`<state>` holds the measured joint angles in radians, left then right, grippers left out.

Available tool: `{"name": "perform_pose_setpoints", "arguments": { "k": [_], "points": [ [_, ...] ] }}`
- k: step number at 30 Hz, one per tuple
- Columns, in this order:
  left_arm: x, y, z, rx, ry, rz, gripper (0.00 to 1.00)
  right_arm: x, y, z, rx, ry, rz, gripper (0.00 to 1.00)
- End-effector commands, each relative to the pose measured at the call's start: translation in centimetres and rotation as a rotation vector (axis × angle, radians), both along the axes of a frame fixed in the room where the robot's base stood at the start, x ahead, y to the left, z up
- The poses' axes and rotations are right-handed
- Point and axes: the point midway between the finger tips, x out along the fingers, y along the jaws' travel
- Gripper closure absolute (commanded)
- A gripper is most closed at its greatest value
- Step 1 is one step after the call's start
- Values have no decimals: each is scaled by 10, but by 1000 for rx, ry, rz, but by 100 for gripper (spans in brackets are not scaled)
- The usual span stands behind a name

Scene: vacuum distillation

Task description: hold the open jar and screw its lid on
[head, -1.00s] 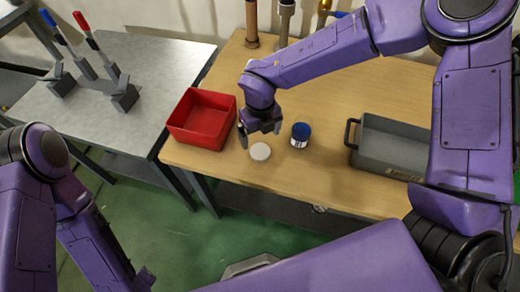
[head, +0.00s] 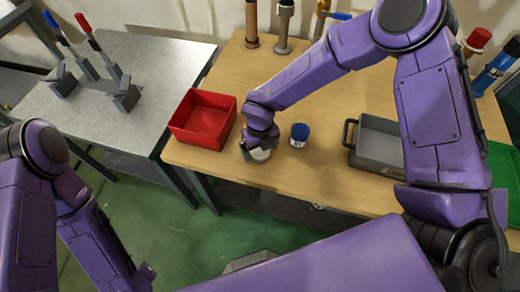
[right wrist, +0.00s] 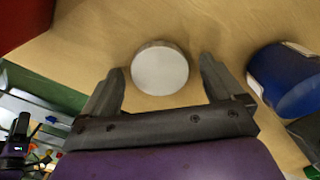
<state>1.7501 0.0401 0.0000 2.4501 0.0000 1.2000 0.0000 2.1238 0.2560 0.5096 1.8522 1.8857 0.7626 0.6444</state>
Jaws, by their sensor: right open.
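The white round lid (head: 260,155) lies flat on the wooden table near its front edge. It also shows in the right wrist view (right wrist: 160,68). The jar (head: 299,134), with blue contents and a pale label, stands upright just right of the lid; the right wrist view shows part of it at the right edge (right wrist: 285,78). My right gripper (head: 259,147) is over the lid, partly hiding it. In the right wrist view its open fingers (right wrist: 162,67) are either side of the lid, with gaps. Only a dark tip of my left gripper (head: 147,273) shows, low at left.
A red bin (head: 202,119) stands left of the lid, close to my right gripper. A grey tray (head: 378,150) with handles is right of the jar. Pipe-like fittings (head: 284,28) stand at the back. A grey metal table (head: 150,75) is at left.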

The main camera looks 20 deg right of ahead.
Motion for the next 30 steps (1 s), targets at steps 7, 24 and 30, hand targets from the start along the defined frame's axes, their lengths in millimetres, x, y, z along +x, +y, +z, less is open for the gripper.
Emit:
{"name": "perform_pose_setpoints", "arguments": {
  "k": [7, 24, 30],
  "points": [
    [0, 0, 0, 0, 0, 0, 57, 0, 0, 0, 0, 0, 0, 25],
    [0, 0, -1, 0, 0, 0, 57, 1, 0, 6, 1, -2, -1, 62],
    [0, 0, -8, 0, 0, 0, 57, -1, 3, 35, 4, -3, 0, 62]
  ]
}}
